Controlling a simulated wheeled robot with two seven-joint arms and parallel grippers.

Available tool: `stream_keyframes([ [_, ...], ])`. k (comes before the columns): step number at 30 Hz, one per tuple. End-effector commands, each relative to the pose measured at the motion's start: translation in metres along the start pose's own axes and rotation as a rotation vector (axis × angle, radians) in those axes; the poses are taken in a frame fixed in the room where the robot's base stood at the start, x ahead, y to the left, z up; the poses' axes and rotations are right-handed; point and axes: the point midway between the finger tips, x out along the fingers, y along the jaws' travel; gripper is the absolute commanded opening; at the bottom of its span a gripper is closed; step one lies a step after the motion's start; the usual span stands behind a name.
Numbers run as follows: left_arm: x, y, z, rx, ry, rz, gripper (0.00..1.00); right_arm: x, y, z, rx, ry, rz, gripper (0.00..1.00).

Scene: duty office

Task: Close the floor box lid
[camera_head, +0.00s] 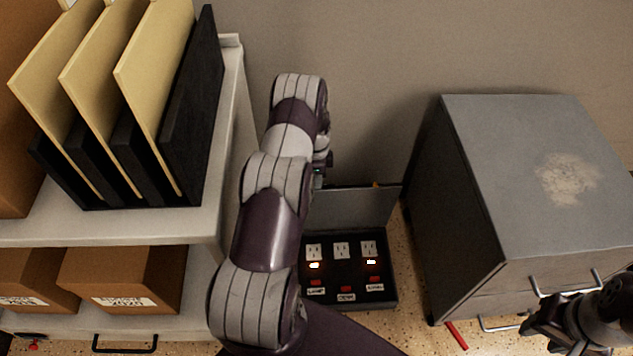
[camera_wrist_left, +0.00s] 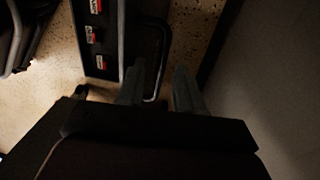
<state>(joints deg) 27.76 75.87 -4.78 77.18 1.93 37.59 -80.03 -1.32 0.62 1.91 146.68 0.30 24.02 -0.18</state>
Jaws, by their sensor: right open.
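The floor box (camera_head: 389,293) sits on the floor, right of my left arm. Outlets, small lights and labelled red parts show inside. Its grey lid (camera_head: 362,208) stands raised along the back edge, by the wall. My left gripper (camera_head: 322,168) is mostly hidden behind its own arm, near the lid's upper left. In the left wrist view, its two fingers (camera_wrist_left: 158,90) are apart, with a dark panel and a bent grey bar beyond them; contact cannot be told. The labelled box face (camera_wrist_left: 96,65) is at the upper left there. My right gripper (camera_head: 545,322) is open, far right of the box.
A grey drawer cabinet (camera_head: 520,180) stands close to the box's right. On the left, a shelf unit (camera_head: 215,226) holds upright folders (camera_head: 150,100) and cardboard boxes (camera_head: 125,278). A red object (camera_head: 456,335) lies by the cabinet's foot.

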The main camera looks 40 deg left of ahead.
Motion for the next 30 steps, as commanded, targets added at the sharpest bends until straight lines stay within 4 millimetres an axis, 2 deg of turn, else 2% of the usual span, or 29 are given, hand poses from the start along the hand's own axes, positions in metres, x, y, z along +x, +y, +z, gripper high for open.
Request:
stream_keyframes([
  [6, 0.0000, -0.0001, -0.0002, 0.000, 0.000, -0.001, 0.36, -0.0002, 0.0000, -0.0001, 0.000, 0.000, 0.000, 0.43],
  [7, 0.0000, -0.0001, -0.0002, 0.000, 0.000, -0.001, 0.33, -0.0002, 0.0000, -0.0001, 0.000, 0.000, 0.000, 0.43],
  [10, -0.0001, -0.0001, -0.0002, 0.000, 0.000, 0.000, 0.00, -0.0002, 0.0000, -0.0001, 0.000, 0.000, 0.000, 0.43],
  [30, -0.0002, 0.0000, -0.0002, 0.000, 0.000, 0.000, 0.00, -0.0002, 0.0000, 0.0000, 0.000, 0.000, 0.000, 0.43],
])
